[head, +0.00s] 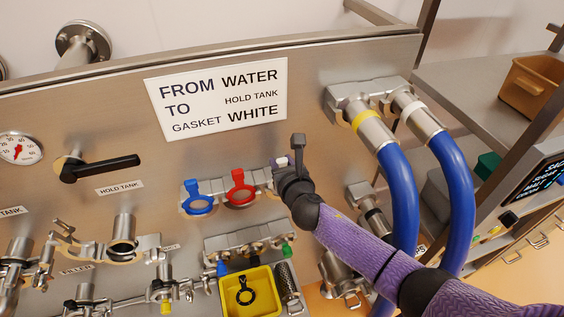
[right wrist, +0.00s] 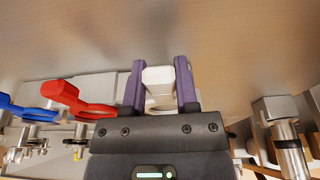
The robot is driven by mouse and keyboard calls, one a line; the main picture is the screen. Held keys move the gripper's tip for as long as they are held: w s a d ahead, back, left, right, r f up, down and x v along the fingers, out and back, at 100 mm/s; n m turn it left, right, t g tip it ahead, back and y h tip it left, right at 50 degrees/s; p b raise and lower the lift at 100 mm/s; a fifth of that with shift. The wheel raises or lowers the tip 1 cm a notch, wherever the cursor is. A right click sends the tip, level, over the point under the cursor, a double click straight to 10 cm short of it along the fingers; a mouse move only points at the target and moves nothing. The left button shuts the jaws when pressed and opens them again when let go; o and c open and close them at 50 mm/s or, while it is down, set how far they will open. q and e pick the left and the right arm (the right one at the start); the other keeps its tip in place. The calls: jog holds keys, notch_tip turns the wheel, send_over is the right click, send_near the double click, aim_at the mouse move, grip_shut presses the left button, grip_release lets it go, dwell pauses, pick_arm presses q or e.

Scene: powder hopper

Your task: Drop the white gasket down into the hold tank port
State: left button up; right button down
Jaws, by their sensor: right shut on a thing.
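The white gasket's tab (right wrist: 159,76) is between the two purple fingers of my right gripper (right wrist: 159,85) in the right wrist view. In the head view, my right gripper (head: 287,165) is at the right end of the gasket rack (head: 261,179) and hides most of the white gasket. The gripper is shut on its tab. An upright open-topped steel port (head: 123,243) with a clamp around it stands at lower left. A HOLD TANK label (head: 120,188) is on the panel above it, under a black handle. I cannot read the port's own label. My left gripper is not in view.
A blue gasket (head: 196,199) and a red gasket (head: 239,188) sit on the rack, left of my gripper. A yellow bin (head: 250,292) with a black ring is below. Thick blue hoses (head: 402,195) hang at right, near my right arm. A sign (head: 220,97) reads water, hold tank, white.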

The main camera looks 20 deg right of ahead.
notch_tip(320, 180, up, 5)
jog(key=p, duration=0.4)
jog(key=shift+p, duration=0.3)
jog(key=s+p, duration=0.2)
jog(key=s, duration=0.7)
jog(key=shift+d+f+p, duration=0.2)
jog(key=shift+p, duration=0.15)
